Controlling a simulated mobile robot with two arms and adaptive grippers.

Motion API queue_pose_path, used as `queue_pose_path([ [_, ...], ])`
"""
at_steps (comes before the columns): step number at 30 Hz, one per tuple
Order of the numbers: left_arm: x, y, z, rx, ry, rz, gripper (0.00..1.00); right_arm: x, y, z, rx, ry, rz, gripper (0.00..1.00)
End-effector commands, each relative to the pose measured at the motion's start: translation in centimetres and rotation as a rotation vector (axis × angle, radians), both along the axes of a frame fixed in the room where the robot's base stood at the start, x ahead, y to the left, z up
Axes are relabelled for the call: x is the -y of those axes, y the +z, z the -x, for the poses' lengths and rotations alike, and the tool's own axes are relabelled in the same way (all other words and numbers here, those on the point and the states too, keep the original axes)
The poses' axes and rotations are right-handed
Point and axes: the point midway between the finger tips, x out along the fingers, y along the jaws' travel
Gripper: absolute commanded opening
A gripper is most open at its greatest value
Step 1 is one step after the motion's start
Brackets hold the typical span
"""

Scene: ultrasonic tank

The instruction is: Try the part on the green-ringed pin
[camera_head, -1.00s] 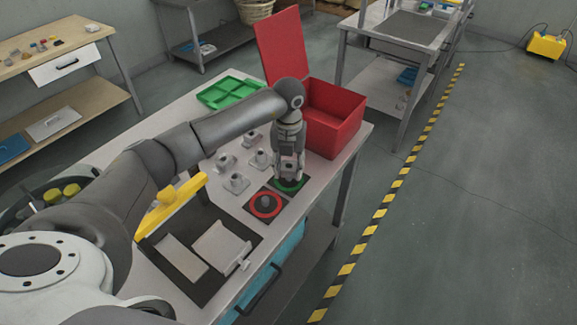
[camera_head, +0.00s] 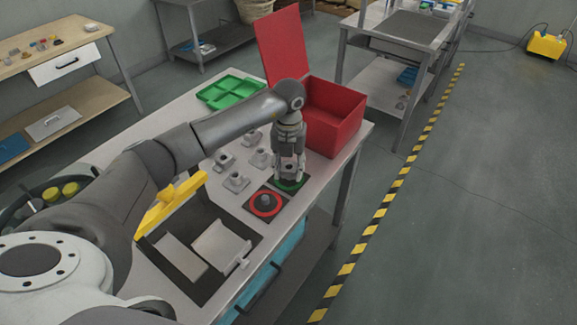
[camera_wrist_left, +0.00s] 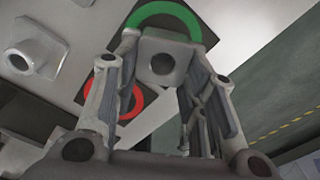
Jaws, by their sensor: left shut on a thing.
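My left gripper (camera_head: 289,178) is over the green ring (camera_head: 278,187) on its dark plate, fingers pointing down. It is shut on a grey part with a square body and a round hole, which shows between the fingers in the left wrist view (camera_wrist_left: 163,62). The green ring (camera_wrist_left: 192,18) shows just beyond the part there. The part and fingers hide the green-ringed pin, so I cannot tell whether the part is around it or above it. The red-ringed pin (camera_head: 265,201) stands bare beside it. My right gripper is not in view.
Several similar grey parts, one of them here (camera_head: 236,182), stand left of the rings. An open red box (camera_head: 336,128) is close behind my gripper. A green tray (camera_head: 229,92) lies at the back.

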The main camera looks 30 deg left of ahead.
Motion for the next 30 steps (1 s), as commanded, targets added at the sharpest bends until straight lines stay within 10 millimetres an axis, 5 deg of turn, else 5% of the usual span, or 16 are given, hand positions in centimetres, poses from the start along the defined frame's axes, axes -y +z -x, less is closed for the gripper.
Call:
queue_pose_path([
  [30,0.0,-1.5,0.0,0.001,0.000,0.001,0.11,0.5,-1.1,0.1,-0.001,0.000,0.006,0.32],
])
